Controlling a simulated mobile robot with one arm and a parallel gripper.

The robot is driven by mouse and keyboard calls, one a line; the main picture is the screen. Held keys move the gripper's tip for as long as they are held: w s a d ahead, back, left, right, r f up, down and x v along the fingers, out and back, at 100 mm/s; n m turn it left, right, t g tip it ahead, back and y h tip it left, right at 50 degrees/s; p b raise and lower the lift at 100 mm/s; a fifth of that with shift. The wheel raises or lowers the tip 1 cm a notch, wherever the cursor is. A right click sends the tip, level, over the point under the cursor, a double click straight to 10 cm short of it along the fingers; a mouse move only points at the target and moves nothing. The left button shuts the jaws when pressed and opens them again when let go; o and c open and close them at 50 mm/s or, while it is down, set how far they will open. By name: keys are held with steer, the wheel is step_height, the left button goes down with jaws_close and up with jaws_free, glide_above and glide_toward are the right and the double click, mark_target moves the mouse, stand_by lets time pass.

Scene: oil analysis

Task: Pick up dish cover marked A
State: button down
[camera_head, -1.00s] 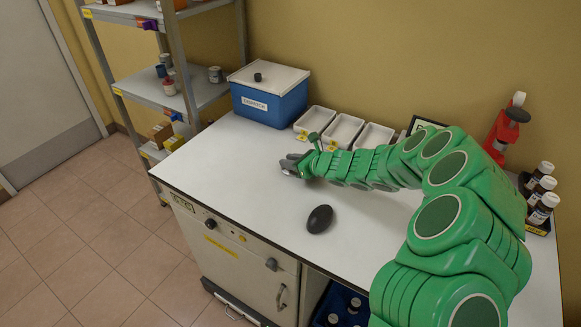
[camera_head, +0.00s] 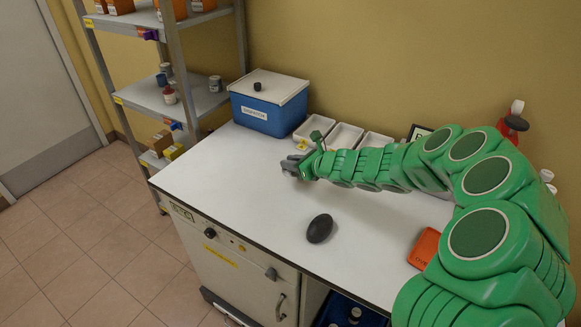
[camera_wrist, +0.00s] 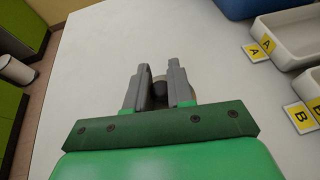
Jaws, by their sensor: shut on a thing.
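My gripper (camera_head: 294,164) is low over the white worktop, left of the middle, in front of the white trays. In the wrist view its two grey fingers (camera_wrist: 158,78) are shut on a small round thing with a dark knob (camera_wrist: 159,88), probably the dish cover. The fingers hide most of it, and I cannot see a letter on it. I cannot tell whether it touches the worktop. In the wrist view a yellow tag marked A (camera_wrist: 256,52) lies by one white tray (camera_wrist: 293,30), and a tag marked B (camera_wrist: 301,117) is nearer.
A blue box with a white lid (camera_head: 268,100) stands at the back left of the worktop (camera_head: 235,185). A black oval object (camera_head: 319,228) lies near the front edge. An orange object (camera_head: 425,248) is beside my arm. The worktop left of my gripper is clear.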

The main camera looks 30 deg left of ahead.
mark_target(294, 175)
steer(key=s+r, duration=0.1)
steer(key=d+r, duration=0.1)
steer(key=s+d+r, duration=0.1)
steer(key=r, duration=0.1)
steer(key=shift+s+d, duration=0.15)
steer(key=shift+s, duration=0.15)
steer(key=s+d+r, duration=0.3)
steer(key=s+d, duration=0.2)
steer(key=s, duration=0.1)
steer(key=shift+s+d+r, duration=0.2)
steer(key=shift+d+r, duration=0.15)
